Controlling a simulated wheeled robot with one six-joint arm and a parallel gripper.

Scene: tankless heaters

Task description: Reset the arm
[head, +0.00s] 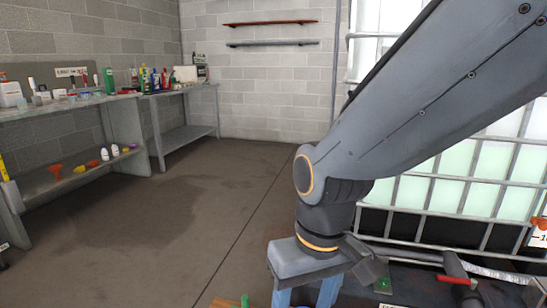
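The fingertips are cut off by the picture's lower edge.
Grey shelving benches (186,130) with bottles and small items line the left and back. A caged white tank (430,195) stands at the right, behind my arm. Pipework with a red-handled valve (455,280) lies close right of my gripper. The floor (190,215) at left centre is clear.

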